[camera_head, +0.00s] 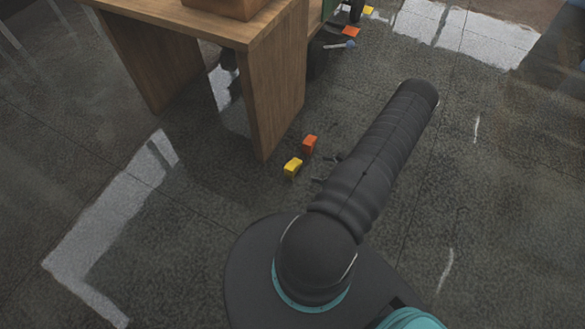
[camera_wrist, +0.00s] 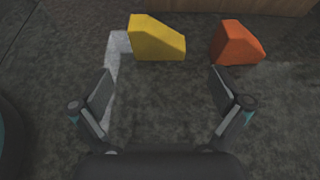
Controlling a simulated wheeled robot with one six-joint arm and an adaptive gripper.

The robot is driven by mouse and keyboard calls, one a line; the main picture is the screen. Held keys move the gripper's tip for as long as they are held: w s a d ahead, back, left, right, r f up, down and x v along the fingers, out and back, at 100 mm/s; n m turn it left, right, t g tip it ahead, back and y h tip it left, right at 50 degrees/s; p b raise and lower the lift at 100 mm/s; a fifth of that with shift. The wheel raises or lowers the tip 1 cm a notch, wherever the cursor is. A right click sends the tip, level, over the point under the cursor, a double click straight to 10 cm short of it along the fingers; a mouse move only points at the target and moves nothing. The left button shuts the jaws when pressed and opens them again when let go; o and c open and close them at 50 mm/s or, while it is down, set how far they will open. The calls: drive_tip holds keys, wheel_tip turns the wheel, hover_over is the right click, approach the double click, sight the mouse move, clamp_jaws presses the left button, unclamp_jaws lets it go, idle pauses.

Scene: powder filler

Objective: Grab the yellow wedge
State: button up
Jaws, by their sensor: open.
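The yellow wedge (camera_head: 293,167) lies on the dark floor near the foot of the wooden table, in the head view. In the wrist view the yellow wedge (camera_wrist: 156,39) is at the top centre, beyond my fingertips and slightly left of the middle between them. My gripper (camera_wrist: 160,88) is open and empty, with bare floor between its fingers. It does not touch the wedge. In the head view my arm hides most of the gripper; only dark bits of it show beside the wedges.
An orange wedge (camera_head: 310,145) stands close behind the yellow one; it also shows to its right in the wrist view (camera_wrist: 236,43). More small coloured pieces lie farther back. Floor on the left is clear.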

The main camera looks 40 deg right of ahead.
sight(292, 166)
drive_tip(key=shift+s+f+m, duration=0.25)
drive_tip(key=shift+f+m, duration=0.05)
drive_tip(key=shift+f, duration=0.25)
drive_tip(key=shift+w+a+f, duration=0.1)
drive_tip(key=shift+a+f, duration=0.05)
drive_tip(key=shift+f, duration=0.05)
drive_tip(key=x, duration=1.3)
drive_tip(key=shift+w+f, duration=0.1)
drive_tip(key=shift+w, duration=0.1)
drive_tip(key=c, duration=0.9)
